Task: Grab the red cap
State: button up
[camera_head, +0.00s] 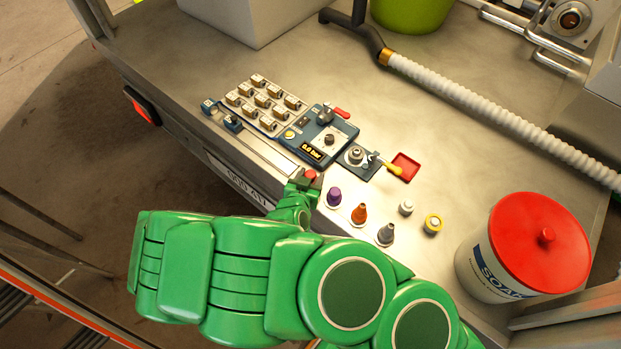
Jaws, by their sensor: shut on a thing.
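The small red cap (311,174) shows at the tip of my gripper (306,180), near the front edge of the metal bench. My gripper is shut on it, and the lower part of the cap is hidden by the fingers. I cannot tell whether the cap still touches the bench. My green arm comes in from the bottom of the view.
Purple (334,198), orange (360,214) and grey (386,235) cones stand just right of my gripper. Behind it are a blue control panel (328,138) and a red tray (406,166). A red-lidded bucket (488,270) stands at right.

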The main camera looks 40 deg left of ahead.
aim_at(311, 174)
jog(key=shift+r, duration=0.1)
jog(key=shift+r, duration=4.9)
